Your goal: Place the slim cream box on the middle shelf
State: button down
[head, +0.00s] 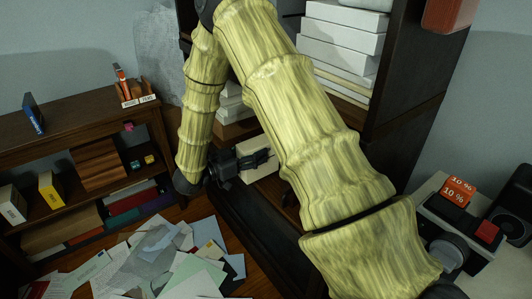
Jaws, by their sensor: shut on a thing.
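The slim cream box (259,171) is in the head view, just left of centre and partly hidden by my gripper and arm. My gripper (252,160) is dark and shut on this box, with a finger across its face. It holds the box at the front of a tall dark shelf unit (408,82), at a low opening below the stacked white boxes. My arm covers much of the unit, so its shelf levels are hard to tell apart. I cannot tell whether the box touches a shelf board.
White boxes (340,38) fill an upper shelf. A low brown bookcase (75,137) with books and binders stands at the left. Loose papers (165,255) cover the floor. A side table (432,187) at the right holds a camera-like device and a dark speaker-like object.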

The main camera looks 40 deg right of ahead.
jog(key=w+d+f+b, duration=0.2)
jog(key=d+f, duration=0.2)
jog(key=d, duration=0.3)
dwell(0.5)
jog(key=shift+w+f, duration=0.1)
jog(key=shift+f, duration=0.05)
jog(key=c, duration=0.6)
grip_release()
